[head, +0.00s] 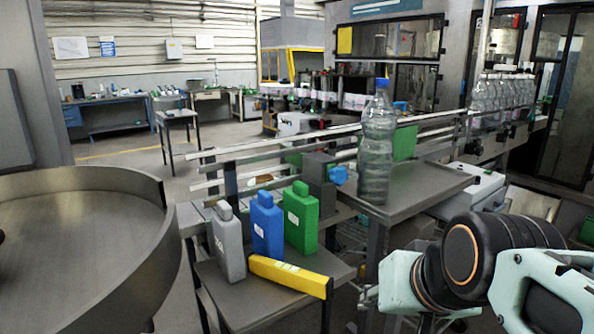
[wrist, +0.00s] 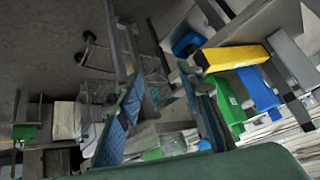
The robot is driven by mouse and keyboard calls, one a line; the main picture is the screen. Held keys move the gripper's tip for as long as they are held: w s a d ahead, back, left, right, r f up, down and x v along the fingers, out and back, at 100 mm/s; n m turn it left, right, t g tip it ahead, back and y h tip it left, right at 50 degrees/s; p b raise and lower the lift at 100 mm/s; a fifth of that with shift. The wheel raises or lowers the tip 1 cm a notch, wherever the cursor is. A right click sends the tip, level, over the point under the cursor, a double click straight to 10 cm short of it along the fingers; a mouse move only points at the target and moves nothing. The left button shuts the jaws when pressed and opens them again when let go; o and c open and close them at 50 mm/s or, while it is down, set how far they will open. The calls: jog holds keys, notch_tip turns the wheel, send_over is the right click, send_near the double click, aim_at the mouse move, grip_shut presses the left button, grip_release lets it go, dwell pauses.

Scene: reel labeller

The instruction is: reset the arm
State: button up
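My arm (head: 480,265) reaches in from the right edge of the head view, low and in front of the grey bench. Its pale green end part is at the lower right, and the fingertips cannot be made out there. In the wrist view my gripper (wrist: 160,92) shows two blue, textured fingers spread apart. I see nothing held between them; the floor and bench parts lie beyond.
A small table (head: 262,305) holds grey (head: 227,245), blue (head: 267,228) and green (head: 301,220) flat bottles behind a yellow bar (head: 290,277). A tall clear bottle (head: 376,150) stands on the grey bench (head: 425,185). A round metal turntable (head: 75,245) is at left. Conveyor rails run behind.

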jog(key=s+f+n+g+p, duration=0.1)
jog(key=s+f+g+p, duration=0.15)
jog(key=s, duration=0.55)
notch_tip(320, 180, up, 13)
jog(key=p, duration=1.2)
jog(key=shift+w+a+h, duration=0.2)
jog(key=shift+w+h, duration=0.2)
jog(key=shift+w, duration=0.05)
